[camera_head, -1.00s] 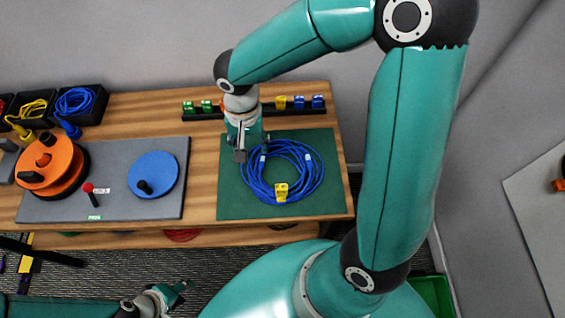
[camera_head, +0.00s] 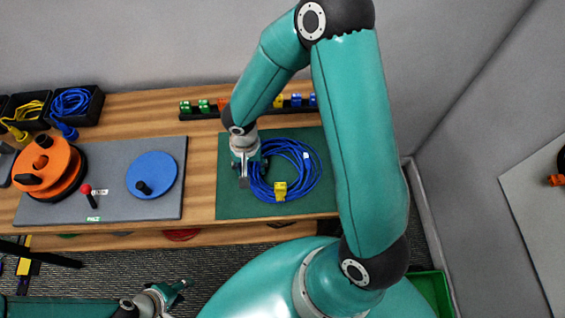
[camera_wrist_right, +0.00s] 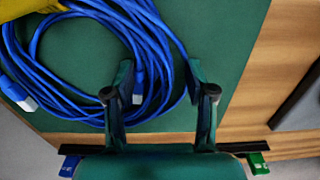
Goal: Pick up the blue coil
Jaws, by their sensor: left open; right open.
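The blue coil (camera_head: 296,176) lies on the green mat (camera_head: 232,207), with a yellow tag (camera_head: 280,190) on its front side. My right gripper (camera_head: 243,181) is open, pointing down at the coil's left edge. In the right wrist view the open fingers (camera_wrist_right: 163,85) straddle the coil's outer strands; one finger overlaps the blue coil (camera_wrist_right: 45,75) and the other is just outside it. I cannot tell how far above the mat the tips are. My left gripper (camera_head: 174,294) is open and empty, low at the front, away from the table.
A grey mat (camera_head: 120,212) to the left carries an orange reel (camera_head: 50,165) and a blue disc (camera_head: 152,174). Black bins (camera_head: 97,110) with cables stand at the back left. A rack (camera_head: 190,116) with coloured connectors runs behind the green mat.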

